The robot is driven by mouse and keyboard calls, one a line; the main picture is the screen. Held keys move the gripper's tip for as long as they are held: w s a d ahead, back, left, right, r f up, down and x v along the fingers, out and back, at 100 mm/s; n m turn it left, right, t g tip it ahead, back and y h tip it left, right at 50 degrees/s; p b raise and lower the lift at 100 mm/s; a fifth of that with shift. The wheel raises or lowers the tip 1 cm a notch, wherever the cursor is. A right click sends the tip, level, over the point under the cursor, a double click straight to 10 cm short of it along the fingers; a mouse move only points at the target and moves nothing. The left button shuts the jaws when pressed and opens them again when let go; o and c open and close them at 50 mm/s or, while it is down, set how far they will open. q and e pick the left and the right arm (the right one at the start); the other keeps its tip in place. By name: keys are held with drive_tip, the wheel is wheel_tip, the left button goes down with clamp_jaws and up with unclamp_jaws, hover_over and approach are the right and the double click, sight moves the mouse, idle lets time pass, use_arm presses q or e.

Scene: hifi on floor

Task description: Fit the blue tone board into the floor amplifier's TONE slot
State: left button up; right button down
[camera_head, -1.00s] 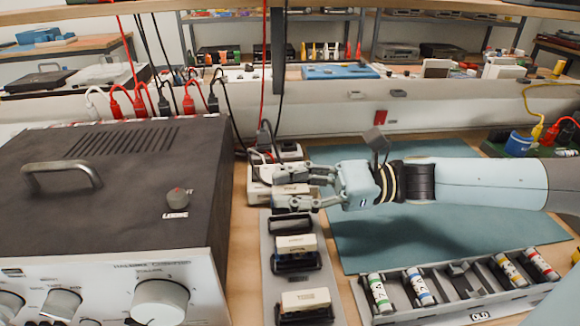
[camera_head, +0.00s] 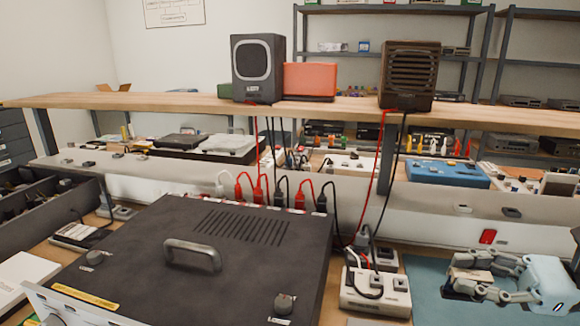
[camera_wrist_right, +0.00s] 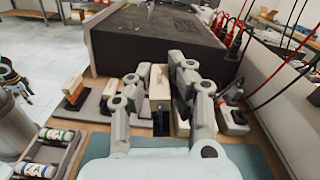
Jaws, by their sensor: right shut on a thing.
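The amplifier (camera_head: 190,255) is a large dark box with a top handle, filling the lower middle of the head view. It also shows at the top of the right wrist view (camera_wrist_right: 150,45). I cannot make out its TONE slot. My right gripper (camera_head: 455,275) is at the right edge of the head view, to the right of the amplifier and apart from it. In the wrist view it is shut on a board with a cream top (camera_wrist_right: 158,82). The fingers hide much of it, and no blue shows.
A white power strip (camera_head: 376,292) with plugs stands between amplifier and gripper. Red and black cables (camera_head: 268,190) rise behind the amplifier. A grey rack with other boards (camera_wrist_right: 92,108) and a tray of cylinders (camera_wrist_right: 45,150) lie left in the wrist view.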

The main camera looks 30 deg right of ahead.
drive_tip(key=w+a+r+b, duration=0.2)
drive_tip(key=w+a+r, duration=0.2)
drive_tip(key=w+a, duration=0.3)
drive_tip(key=w+a+r+b, duration=0.3)
drive_tip(key=w+a, duration=0.4)
drive_tip(key=a, duration=0.4)
drive_tip(key=shift+w+a+r+n+g+y, duration=0.15)
drive_tip(key=shift+a+r+n+g+y, duration=0.2)
drive_tip(key=shift+r, duration=0.4)
drive_tip(key=s+d+f+p, duration=0.2)
drive_tip(key=s+d+f, duration=0.1)
drive_tip(key=s+d, duration=0.2)
drive_tip(key=s+d+f+p, duration=0.1)
drive_tip(key=s+d+f, duration=0.1)
drive_tip(key=s+d, duration=0.3)
drive_tip(key=s+d+f+p, duration=0.2)
drive_tip(key=s+d+f, duration=0.1)
drive_tip(key=d, duration=0.6)
drive_tip(key=shift+s+f+p, duration=0.3)
drive_tip(key=shift+s+f, duration=0.05)
drive_tip(key=shift+s, duration=0.55)
drive_tip(key=shift+s+a+f, duration=0.1)
drive_tip(key=shift+s, duration=0.05)
